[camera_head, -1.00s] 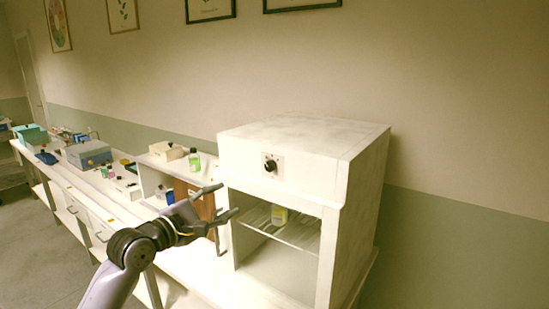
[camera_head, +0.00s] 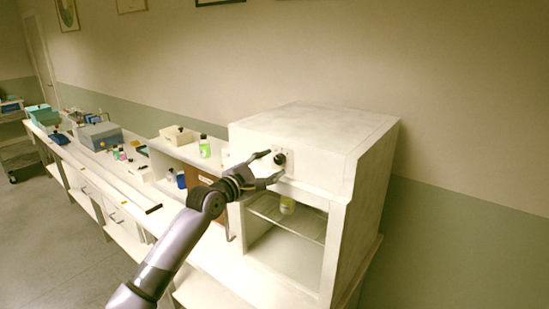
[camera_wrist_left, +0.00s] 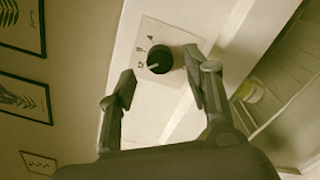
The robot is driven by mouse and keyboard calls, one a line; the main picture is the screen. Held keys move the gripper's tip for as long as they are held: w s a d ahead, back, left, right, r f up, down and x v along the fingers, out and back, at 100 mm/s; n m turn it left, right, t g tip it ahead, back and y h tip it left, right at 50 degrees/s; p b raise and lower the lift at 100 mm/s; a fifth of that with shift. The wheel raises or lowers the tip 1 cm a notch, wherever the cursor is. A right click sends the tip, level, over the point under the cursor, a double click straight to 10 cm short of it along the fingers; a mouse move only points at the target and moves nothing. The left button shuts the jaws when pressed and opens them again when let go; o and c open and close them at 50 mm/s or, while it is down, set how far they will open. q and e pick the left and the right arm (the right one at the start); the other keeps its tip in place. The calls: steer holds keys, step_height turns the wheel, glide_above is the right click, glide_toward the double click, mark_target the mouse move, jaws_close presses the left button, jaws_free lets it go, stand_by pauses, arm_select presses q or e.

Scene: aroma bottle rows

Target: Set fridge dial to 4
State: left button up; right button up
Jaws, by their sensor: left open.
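The white fridge (camera_head: 330,145) stands on the bench with its lower compartment open to the front. Its black dial (camera_head: 279,158) sits on a pale plate on the upper front panel. In the left wrist view the dial (camera_wrist_left: 159,60) shows a light pointer line, with small marks around it; one looks like a 4 at the top of the plate. My left gripper (camera_head: 270,168) is open at the panel. Its fingers stand on either side of the dial, apart from it, with the tips (camera_wrist_left: 160,82) just short of or beside the knob. My right gripper is not in view.
A green bottle (camera_head: 205,147) and a cream box (camera_head: 177,135) are on the raised shelf to the left. A grey-blue device (camera_head: 100,136) is farther along the bench.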

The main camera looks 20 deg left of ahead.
mark_target(280, 159)
arm_select(q)
steer(key=shift+x, duration=1.4)
steer(key=shift+c, duration=0.3)
jaws_close()
